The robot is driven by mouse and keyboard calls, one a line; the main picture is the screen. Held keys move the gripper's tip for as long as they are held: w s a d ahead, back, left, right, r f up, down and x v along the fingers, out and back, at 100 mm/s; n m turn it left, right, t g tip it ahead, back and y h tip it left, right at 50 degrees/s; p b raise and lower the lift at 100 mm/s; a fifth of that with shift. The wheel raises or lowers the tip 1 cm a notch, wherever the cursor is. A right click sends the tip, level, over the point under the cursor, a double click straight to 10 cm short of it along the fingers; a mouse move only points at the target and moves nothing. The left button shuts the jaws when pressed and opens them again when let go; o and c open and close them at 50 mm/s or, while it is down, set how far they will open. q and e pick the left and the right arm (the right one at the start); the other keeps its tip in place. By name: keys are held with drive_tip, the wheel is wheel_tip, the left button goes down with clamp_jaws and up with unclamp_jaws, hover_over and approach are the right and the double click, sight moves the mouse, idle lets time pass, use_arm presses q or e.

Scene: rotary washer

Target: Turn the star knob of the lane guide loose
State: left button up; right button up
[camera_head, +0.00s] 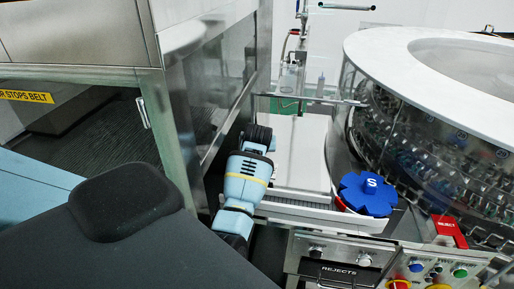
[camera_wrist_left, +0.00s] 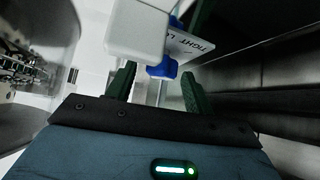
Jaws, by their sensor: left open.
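A blue knob (camera_wrist_left: 163,68) shows in the left wrist view, partly covered by a white rounded block (camera_wrist_left: 138,30). A white tag (camera_wrist_left: 188,43) with black lettering, partly hidden, sits beside it. My left gripper (camera_wrist_left: 157,80) is open, with one dark green finger on each side of the knob in the picture. I cannot tell whether the fingers touch it. In the head view my left gripper (camera_head: 259,137) points away over the white conveyor area, and I cannot make out the knob there. My right gripper is not in view.
A blue star wheel (camera_head: 370,194) marked S stands right of my arm. The round washer (camera_head: 440,85) fills the right side. A steel-framed panel (camera_head: 207,90) stands close on the left. A control panel with a red reject piece (camera_head: 449,231) is at the front right.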

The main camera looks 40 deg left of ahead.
use_arm(q)
drive_tip(key=c, duration=1)
